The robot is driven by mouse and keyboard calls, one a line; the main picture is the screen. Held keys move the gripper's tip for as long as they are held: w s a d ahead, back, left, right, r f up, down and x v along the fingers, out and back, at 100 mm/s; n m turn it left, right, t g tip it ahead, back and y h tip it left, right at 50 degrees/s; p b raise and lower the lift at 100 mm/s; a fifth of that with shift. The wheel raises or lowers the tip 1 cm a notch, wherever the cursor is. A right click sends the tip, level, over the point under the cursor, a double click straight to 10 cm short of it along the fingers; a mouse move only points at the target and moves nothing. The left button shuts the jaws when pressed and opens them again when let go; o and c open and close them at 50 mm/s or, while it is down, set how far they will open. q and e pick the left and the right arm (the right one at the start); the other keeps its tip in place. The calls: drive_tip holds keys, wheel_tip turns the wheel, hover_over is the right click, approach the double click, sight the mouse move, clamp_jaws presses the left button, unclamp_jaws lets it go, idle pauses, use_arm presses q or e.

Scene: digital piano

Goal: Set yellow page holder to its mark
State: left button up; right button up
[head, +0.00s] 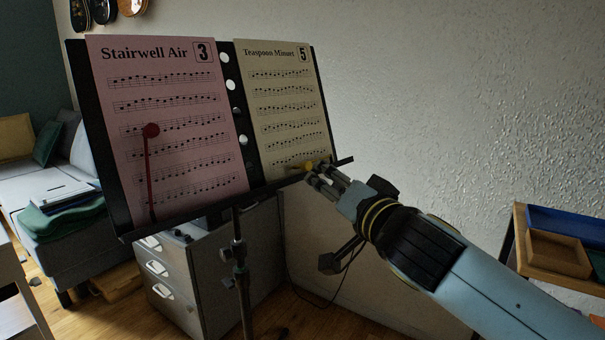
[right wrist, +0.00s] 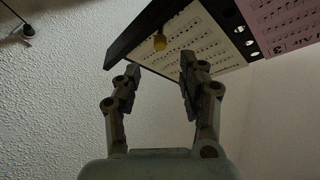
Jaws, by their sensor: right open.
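The yellow page holder (head: 309,166) shows as a small yellow knob low on the cream sheet (head: 288,108) titled Teaspoon Minuet. Its stem is hard to make out against the page. In the right wrist view the yellow knob (right wrist: 159,42) lies ahead, roughly between the fingertips and beyond them. My right gripper (head: 321,178) is open and right at the stand's lower ledge, beside the knob. In the right wrist view its fingers (right wrist: 160,72) are spread with nothing between them. I cannot pick out the holder's mark. My left gripper is out of view.
A red page holder (head: 150,131) stands upright in front of the pink sheet (head: 170,90) on the black stand (head: 107,150). White dots line the strip between sheets. A grey drawer cabinet (head: 180,285) is below. A box-topped shelf (head: 557,250) is at right.

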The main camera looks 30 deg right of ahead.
sight(308, 167)
drive_tip(key=w, duration=0.2)
drive_tip(key=w+d, duration=0.1)
drive_tip(key=w, duration=0.2)
drive_tip(key=w+p, duration=0.1)
drive_tip(key=w, duration=0.1)
drive_tip(key=shift+w+d, duration=0.15)
drive_tip(key=shift+w, duration=0.25)
clamp_jaws()
